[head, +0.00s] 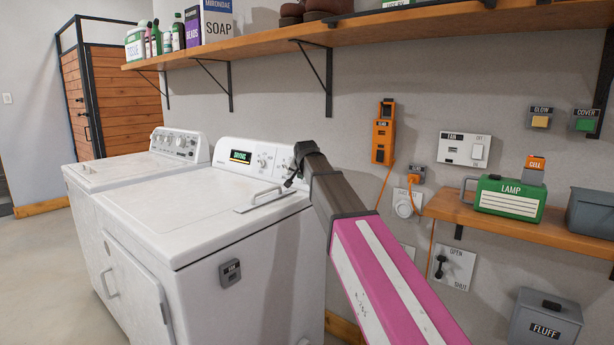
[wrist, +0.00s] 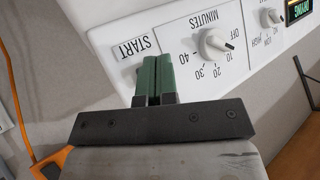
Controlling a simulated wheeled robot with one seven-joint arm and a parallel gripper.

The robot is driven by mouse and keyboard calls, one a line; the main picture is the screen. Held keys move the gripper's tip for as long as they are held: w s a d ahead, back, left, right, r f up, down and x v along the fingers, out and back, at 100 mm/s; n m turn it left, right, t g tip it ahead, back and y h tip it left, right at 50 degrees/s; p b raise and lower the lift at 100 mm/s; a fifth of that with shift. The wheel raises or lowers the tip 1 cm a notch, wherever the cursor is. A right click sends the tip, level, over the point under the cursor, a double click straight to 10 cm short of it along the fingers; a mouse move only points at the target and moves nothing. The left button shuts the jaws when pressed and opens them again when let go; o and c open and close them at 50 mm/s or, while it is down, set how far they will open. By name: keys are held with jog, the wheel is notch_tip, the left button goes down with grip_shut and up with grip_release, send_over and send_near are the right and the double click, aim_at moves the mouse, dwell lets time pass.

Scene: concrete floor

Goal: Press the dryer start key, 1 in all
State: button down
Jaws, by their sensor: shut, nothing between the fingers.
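The dryer (head: 150,215) is the nearer white machine, with a sloped control panel at its back. Its lit display (head: 241,157) appears to read DRYING, and part of it also shows in the wrist view (wrist: 299,10). In the wrist view, the START label (wrist: 133,47) is printed on the panel beside my fingertips. The start key itself is not visible; my fingers may cover it. My gripper (wrist: 153,58) is shut and empty, its green fingertips at or very near the panel; contact cannot be told. In the head view, my arm hides the panel's right end.
A minutes dial (wrist: 215,43) and a low/high dial (wrist: 272,17) sit beside the fingers. A second white machine (head: 120,171) stands to the left. A wall shelf (head: 350,32) runs above; a lower shelf (head: 550,232) holds a green LAMP box (head: 508,197).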

jog(key=shift+s+a+r, duration=0.25)
jog(key=shift+s+a, duration=0.25)
jog(key=shift+s, duration=0.1)
jog(key=shift+s+a+r, duration=0.25)
jog(key=shift+s+a, duration=0.2)
jog(key=shift+s, duration=0.2)
jog(key=shift+s+a+r, duration=0.25)
jog(key=shift+s+a, duration=0.25)
jog(key=shift+s, duration=0.1)
jog(key=shift+s, duration=0.15)
